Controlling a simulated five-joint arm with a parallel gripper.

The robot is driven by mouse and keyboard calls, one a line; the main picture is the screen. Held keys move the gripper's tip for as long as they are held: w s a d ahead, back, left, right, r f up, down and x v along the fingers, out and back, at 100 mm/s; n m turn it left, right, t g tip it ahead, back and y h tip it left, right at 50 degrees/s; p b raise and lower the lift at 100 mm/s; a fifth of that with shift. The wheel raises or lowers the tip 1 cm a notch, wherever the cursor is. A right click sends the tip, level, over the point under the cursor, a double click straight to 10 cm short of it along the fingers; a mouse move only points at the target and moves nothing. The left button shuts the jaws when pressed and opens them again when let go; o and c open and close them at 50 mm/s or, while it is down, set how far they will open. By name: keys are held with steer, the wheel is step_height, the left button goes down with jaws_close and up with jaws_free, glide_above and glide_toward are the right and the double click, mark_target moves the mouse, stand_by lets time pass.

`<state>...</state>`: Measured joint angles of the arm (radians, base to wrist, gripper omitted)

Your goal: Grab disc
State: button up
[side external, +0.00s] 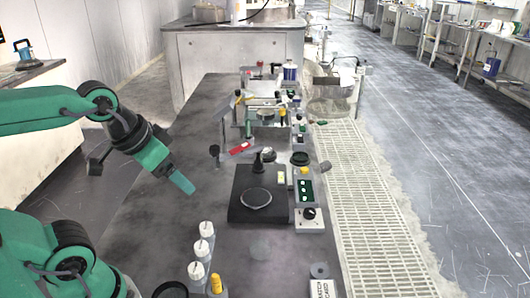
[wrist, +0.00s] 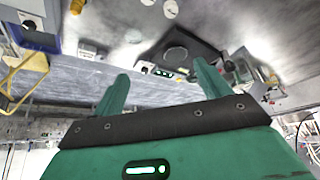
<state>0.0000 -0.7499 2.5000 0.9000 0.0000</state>
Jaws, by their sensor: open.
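A flat dark grey disc (side external: 256,198) lies on a black square-based polishing unit (side external: 240,212) in the middle of the bench. In the wrist view a dark round shape (wrist: 176,54), apparently the same disc, shows on the black base beyond my fingers.
A control box (side external: 308,215) adjoins the unit on the right. A red-marked item (side external: 240,148) and other equipment stand behind it. The bench left of the unit is mostly clear.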

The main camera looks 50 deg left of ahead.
steer(key=g, duration=0.6)
glide_above(261, 247)
step_height(261, 247, down, 17)
steer(key=shift+w+r, duration=0.15)
steer(key=shift+f, duration=1.3)
steer(key=shift+f, duration=0.15)
steer(key=shift+f, duration=2.45)
